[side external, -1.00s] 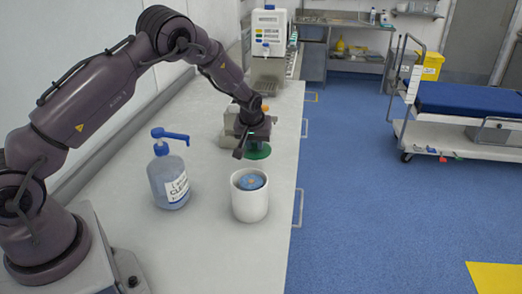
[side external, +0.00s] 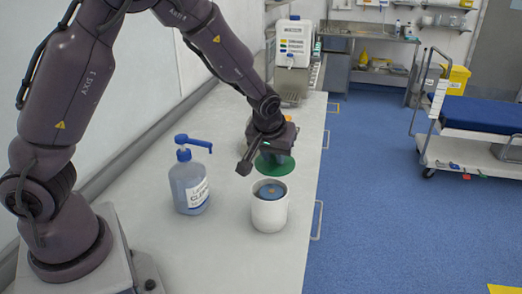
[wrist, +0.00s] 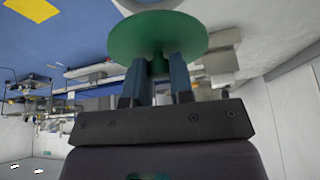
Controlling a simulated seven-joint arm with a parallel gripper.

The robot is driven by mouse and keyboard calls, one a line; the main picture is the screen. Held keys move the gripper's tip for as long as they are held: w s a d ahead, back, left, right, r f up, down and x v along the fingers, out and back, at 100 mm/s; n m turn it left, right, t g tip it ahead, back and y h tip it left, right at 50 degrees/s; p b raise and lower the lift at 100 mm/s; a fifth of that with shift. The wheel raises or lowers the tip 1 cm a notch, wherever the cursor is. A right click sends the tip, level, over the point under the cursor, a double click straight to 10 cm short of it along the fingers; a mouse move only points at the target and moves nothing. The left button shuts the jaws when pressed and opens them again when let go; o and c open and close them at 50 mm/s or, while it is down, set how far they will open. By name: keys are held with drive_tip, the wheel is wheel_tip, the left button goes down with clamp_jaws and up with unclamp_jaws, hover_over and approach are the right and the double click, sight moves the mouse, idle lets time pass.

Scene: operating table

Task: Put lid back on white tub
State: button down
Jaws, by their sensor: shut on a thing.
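The lid is apart from the tub in the picture. In the wrist view my gripper's fingers (wrist: 161,66) pinch the knob under the wide green disc of the lid (wrist: 158,30). A pale rounded edge shows behind the disc at the top; I cannot tell surely that it is the tub.
A blue pump bottle (side external: 188,186) stands left of the tub, near my arm. The bench (side external: 230,255) is clear in front of the tub, and its right edge is close to it. A white container (side external: 293,42) stands at the far end.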

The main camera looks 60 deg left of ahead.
sight(269, 172)
drive_tip(key=shift+s+d+r+n, duration=0.15)
drive_tip(key=shift+s+d+r, duration=0.2)
drive_tip(key=shift+d, duration=0.2)
drive_tip(key=shift+s+d+r+n, duration=0.2)
drive_tip(key=shift+d+r, duration=0.15)
drive_tip(key=shift+d, duration=0.15)
drive_tip(key=shift+s+a+n+g, duration=0.3)
drive_tip(key=shift+s+a+n, duration=0.05)
drive_tip(key=shift+s+a, duration=0.1)
drive_tip(key=shift+f+y, duration=0.15)
drive_tip(key=shift+y, duration=0.15)
drive_tip(key=shift+f, duration=3.1)
drive_tip(key=shift+f, duration=0.15)
drive_tip(key=shift+c, duration=2.2)
unclamp_jaws()
